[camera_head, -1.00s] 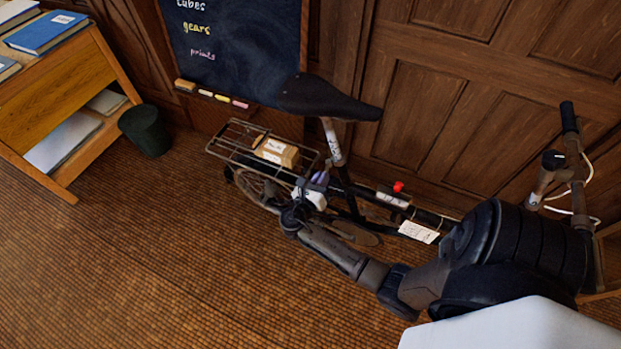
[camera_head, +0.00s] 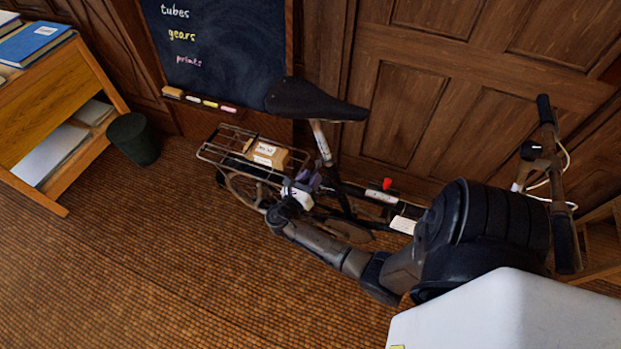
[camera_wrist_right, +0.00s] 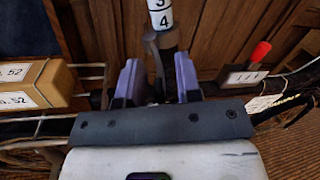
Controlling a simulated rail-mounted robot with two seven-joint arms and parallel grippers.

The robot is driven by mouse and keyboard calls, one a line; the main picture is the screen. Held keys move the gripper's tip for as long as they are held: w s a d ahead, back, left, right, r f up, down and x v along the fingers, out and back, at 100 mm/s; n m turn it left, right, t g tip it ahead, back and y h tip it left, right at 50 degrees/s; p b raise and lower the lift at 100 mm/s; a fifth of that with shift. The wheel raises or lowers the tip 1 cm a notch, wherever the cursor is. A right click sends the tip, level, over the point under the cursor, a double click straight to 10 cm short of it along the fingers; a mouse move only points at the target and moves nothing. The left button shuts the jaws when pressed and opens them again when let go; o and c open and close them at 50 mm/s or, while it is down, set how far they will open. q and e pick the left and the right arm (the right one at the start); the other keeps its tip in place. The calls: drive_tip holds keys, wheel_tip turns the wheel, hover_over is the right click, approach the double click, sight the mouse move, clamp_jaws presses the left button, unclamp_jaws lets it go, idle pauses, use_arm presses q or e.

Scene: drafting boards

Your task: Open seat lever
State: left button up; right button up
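A bicycle with a black saddle (camera_head: 315,101) stands by the wooden wall. Its seat post (camera_head: 321,143) carries number labels, and "3" and "4" show in the right wrist view (camera_wrist_right: 161,18). Below the labels is a grey-brown seat clamp (camera_wrist_right: 161,42). My right gripper (camera_head: 309,181) is just below the clamp. Its purple fingers (camera_wrist_right: 159,80) are apart, with the clamp area between and beyond them. I cannot tell whether they touch it. My left gripper is not in view.
A cardboard box (camera_head: 268,154) sits on the rear rack (camera_head: 212,156), left of the gripper. A red-topped item (camera_head: 387,183) and a white tag (camera_head: 402,225) are on the frame to the right. A bin (camera_head: 134,139) stands left. The front floor is clear.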

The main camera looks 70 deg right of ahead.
drive_tip(key=p+v, duration=0.2)
drive_tip(key=v, duration=1.1)
drive_tip(key=shift+w+a, duration=0.15)
drive_tip(key=shift+a, duration=0.25)
